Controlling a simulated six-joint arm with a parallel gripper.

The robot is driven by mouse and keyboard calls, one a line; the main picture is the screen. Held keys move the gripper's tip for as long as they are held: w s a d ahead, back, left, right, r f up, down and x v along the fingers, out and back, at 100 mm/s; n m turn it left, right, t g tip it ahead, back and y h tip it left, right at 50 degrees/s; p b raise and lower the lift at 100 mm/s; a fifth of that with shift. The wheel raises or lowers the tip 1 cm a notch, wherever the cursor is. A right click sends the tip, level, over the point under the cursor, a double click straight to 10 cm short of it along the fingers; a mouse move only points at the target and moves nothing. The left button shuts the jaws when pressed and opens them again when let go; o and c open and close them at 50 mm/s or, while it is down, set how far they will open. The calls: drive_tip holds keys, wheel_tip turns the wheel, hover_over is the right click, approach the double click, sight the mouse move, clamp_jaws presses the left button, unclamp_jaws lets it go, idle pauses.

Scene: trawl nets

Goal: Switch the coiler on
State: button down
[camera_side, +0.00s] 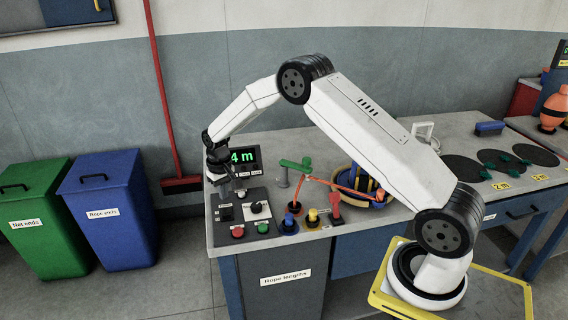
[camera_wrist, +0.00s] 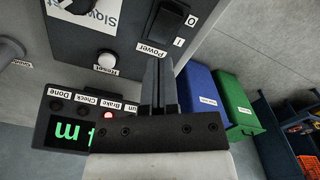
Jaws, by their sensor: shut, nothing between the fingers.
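The coiler's control panel (camera_side: 252,222) stands at the left end of the workbench. In the wrist view its black power switch (camera_wrist: 167,24) sits beside a "Power" label and I and O marks. Which side of the rocker is pressed I cannot tell. My gripper (camera_side: 225,186) points down over the panel's back left part. In the wrist view the shut fingers (camera_wrist: 158,70) are empty, with their tips close to the switch; contact is unclear. The display (camera_side: 244,156) reads a green "4 m", partly hidden by my gripper. A red lamp (camera_wrist: 108,115) under "Brake" is lit.
A dark knob (camera_side: 259,208), a red button (camera_side: 238,232) and a green button (camera_side: 263,228) share the panel. Colored pegs (camera_side: 312,217) and a green-handled lever (camera_side: 296,166) stand to the right. Green (camera_side: 45,215) and blue (camera_side: 112,210) bins stand left of the bench.

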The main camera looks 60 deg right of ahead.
sight(227, 211)
drive_tip(key=shift+r, duration=1.25)
drive_tip(key=shift+s, duration=0.1)
drive_tip(key=s+a+r+n+t, duration=0.1)
drive_tip(key=s+a+r, duration=0.1)
drive_tip(key=s, duration=0.7)
drive_tip(key=s+a+r+n, duration=0.1)
drive_tip(key=s+a+r, duration=0.2)
drive_tip(key=s, duration=0.5)
drive_tip(key=s+a+r+n+t, duration=0.1)
drive_tip(key=s+a+r, duration=0.1)
drive_tip(key=s, duration=0.7)
drive_tip(key=shift+s+a+r+t, duration=0.25)
drive_tip(key=shift+s+a+t, duration=0.05)
drive_tip(key=shift+a, duration=0.5)
